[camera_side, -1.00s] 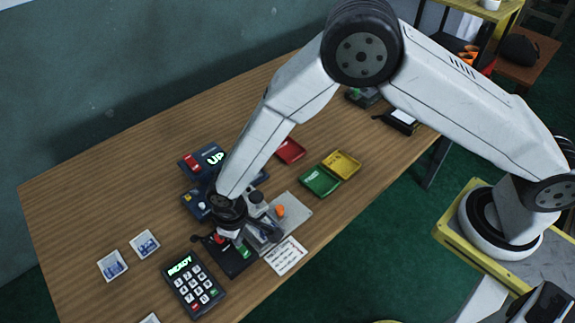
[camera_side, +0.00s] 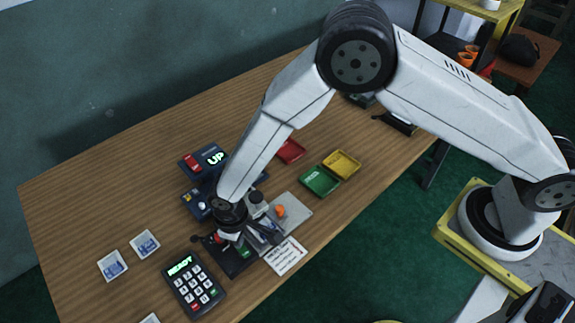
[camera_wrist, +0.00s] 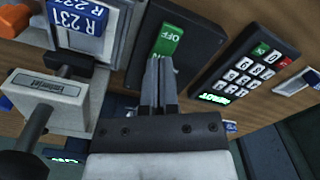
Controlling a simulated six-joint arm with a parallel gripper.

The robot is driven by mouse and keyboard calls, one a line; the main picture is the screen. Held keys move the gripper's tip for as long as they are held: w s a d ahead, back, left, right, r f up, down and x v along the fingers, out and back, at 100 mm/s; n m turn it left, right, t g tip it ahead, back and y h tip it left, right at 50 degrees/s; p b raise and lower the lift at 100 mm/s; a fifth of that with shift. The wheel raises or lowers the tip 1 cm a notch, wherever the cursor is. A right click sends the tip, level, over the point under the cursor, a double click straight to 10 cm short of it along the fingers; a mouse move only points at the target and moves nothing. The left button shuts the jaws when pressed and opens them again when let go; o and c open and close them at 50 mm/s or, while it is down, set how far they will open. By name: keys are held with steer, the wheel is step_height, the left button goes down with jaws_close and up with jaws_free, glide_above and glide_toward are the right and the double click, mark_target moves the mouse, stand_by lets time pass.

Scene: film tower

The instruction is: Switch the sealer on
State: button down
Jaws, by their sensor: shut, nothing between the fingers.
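A green rocker switch (camera_wrist: 168,40) lettered OFF sits on a dark box (camera_wrist: 190,55) in the wrist view. The green also shows small in the side view (camera_side: 245,252), on the dark box beneath my wrist. My gripper (camera_wrist: 160,62) is shut and empty, its fingertips right at the near end of the green switch in the wrist view. I cannot tell whether they touch it. In the side view my gripper is down among the devices at the table's near edge, and my wrist hides part of the box.
A keypad (camera_side: 195,286) with a lit display stands left of the box. A lever device with a pale block (camera_wrist: 50,100) and a blue R 231 label (camera_wrist: 75,15) is close beside my gripper. Red (camera_side: 290,151), green (camera_side: 320,181) and yellow (camera_side: 342,164) trays lie farther right.

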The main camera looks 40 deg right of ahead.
steer(key=shift+f, duration=0.4)
stand_by(0.3)
steer(key=shift+r, duration=3.55)
